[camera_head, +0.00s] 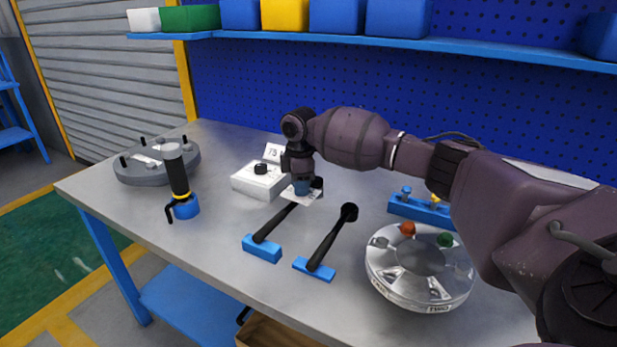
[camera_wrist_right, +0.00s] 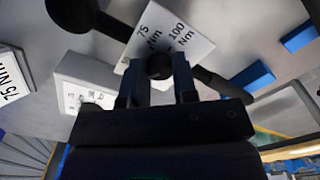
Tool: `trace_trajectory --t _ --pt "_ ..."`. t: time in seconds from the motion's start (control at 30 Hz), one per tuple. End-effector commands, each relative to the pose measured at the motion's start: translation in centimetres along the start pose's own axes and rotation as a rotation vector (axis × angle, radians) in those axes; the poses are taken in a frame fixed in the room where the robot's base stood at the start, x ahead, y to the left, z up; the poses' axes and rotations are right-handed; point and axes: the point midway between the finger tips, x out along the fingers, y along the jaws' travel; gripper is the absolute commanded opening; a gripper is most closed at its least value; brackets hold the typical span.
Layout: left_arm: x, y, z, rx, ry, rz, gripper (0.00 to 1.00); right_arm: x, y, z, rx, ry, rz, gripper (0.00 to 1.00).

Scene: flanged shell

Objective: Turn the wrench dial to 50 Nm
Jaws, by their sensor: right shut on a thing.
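Two black torque wrenches rest in blue blocks on the grey bench. The left wrench (camera_head: 275,222) carries a white dial plate (camera_wrist_right: 190,42) marked 75 Nm and 100 Nm; no 50 mark shows. My right gripper (camera_head: 302,190) is over this plate. In the right wrist view its fingers (camera_wrist_right: 159,82) are shut on the dark round dial knob (camera_wrist_right: 159,66). Its pointer setting cannot be made out. The right wrench (camera_head: 333,238) stands apart from the gripper. My left gripper is out of view.
A white box (camera_head: 252,184) with a black knob and a 75 sign (camera_head: 272,152) stands close left. A clear flanged shell (camera_head: 420,290) and a blue rack (camera_head: 418,208) are at the right. A grey flange (camera_head: 140,173) and a yellow-ringed tool (camera_head: 178,180) are at the left.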

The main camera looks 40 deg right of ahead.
Motion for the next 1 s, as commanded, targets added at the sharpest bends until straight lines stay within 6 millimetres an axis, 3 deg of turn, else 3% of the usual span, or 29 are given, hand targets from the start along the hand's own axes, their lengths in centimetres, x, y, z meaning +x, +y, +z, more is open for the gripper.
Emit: trace_trajectory --t 0.03,0.2,0.6,1.0 --pt "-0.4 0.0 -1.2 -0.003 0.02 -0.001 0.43 -1.1 -0.1 -0.1 0.043 0.007 0.007 0.03" --pt "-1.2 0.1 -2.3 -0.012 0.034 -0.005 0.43 -0.9 -0.1 -0.1 0.193 0.006 0.006 0.03" --pt "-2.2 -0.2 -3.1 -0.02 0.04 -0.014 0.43 -0.4 0.0 0.0 0.433 0.003 0.004 0.03" --pt "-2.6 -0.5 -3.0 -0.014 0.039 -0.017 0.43 0.0 0.0 0.0 0.498 0.0 0.004 0.03"
